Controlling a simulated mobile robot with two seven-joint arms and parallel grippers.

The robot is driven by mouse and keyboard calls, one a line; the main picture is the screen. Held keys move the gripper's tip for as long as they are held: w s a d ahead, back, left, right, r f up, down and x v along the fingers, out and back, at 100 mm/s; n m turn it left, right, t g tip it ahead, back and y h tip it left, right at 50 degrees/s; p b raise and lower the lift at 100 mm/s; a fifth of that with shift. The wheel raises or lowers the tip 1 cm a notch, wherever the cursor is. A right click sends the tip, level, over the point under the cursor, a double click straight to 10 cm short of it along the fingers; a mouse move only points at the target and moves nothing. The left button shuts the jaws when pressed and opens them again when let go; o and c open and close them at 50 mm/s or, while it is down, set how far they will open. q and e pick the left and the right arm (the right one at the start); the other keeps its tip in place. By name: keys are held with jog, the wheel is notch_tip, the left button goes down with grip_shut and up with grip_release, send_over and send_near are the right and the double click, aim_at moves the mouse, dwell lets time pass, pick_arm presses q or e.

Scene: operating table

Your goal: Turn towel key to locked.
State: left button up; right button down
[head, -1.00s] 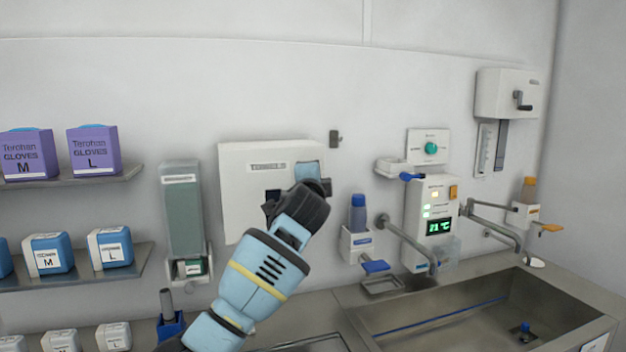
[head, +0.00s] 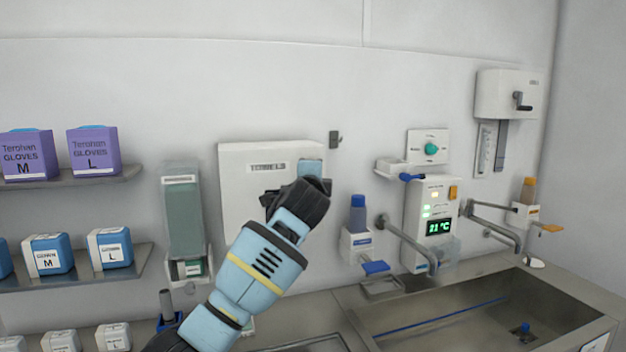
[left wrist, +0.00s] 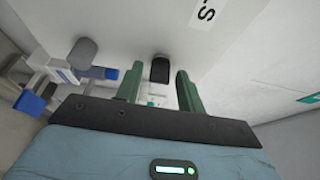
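The white towel dispenser (head: 240,185) is on the wall, its front marked TOWELS. My left gripper is in front of its right side; in the head view my own arm and wrist hide the fingers and the key area. In the left wrist view the two green fingers of my left gripper (left wrist: 159,88) are apart. A dark knob, seemingly the towel key (left wrist: 160,69), shows between them, with a gap on both sides. I cannot tell its locked or unlocked position. My right gripper is not in view.
A blue bottle in a holder (head: 357,215), a tap (head: 405,240) and a control panel (head: 432,215) are to the right. A steel sink (head: 440,315) lies below.

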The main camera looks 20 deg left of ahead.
pick_arm(q)
jog(key=shift+o, duration=0.3)
jog(key=shift+s, duration=0.15)
jog(key=v, duration=0.7)
jog(key=shift+s, duration=0.3)
